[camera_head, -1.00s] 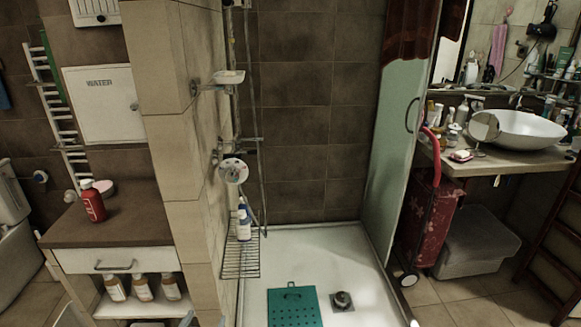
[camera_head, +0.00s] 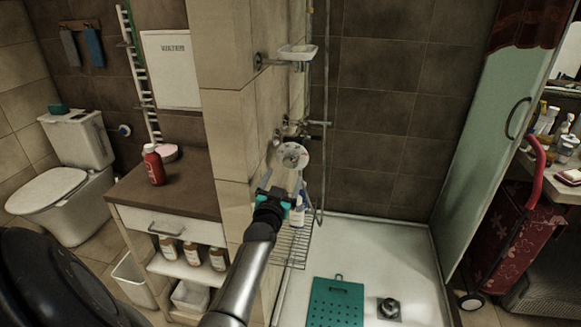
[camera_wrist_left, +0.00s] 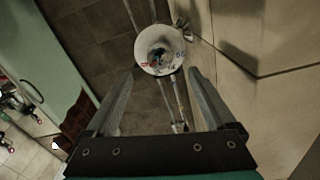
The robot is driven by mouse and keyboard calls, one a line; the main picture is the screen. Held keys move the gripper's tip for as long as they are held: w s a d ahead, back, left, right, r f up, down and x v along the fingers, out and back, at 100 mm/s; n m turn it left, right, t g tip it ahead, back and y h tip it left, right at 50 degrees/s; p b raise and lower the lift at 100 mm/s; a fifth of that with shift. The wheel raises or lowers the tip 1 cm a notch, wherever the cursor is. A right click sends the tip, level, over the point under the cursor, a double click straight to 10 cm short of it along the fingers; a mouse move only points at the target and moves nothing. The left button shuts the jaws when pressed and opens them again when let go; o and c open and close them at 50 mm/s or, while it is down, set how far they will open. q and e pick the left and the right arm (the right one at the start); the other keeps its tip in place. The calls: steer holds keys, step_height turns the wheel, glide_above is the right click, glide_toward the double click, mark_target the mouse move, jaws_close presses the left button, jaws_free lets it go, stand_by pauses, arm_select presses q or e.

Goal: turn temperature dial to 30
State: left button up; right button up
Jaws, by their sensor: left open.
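The temperature dial (camera_head: 290,156) is a round whitish disc with small coloured marks on the tiled shower wall, below the soap dish. In the left wrist view the dial (camera_wrist_left: 159,51) lies ahead, between and slightly beyond the finger ends; its numbers are too small to read. My left gripper (camera_head: 283,181) comes up from below and is just under the dial in the head view. Its fingers (camera_wrist_left: 164,73) are spread, with nothing between them, and appear apart from the dial. My right gripper is not in view.
A soap dish (camera_head: 298,52) juts out above the dial. A wire rack (camera_head: 291,246) with bottles hangs below. The tiled wall corner (camera_head: 228,110) stands close left of my arm. A shower door (camera_head: 482,135) stands at right; the shower tray (camera_head: 403,250) holds a teal mat (camera_head: 336,302).

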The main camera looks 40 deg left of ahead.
mark_target(290, 163)
arm_select(q)
steer(key=b+x, duration=0.3)
steer(key=x, duration=0.5)
steer(key=shift+w, duration=0.15)
steer(key=shift+c, duration=0.3)
steer(key=c, duration=1.3)
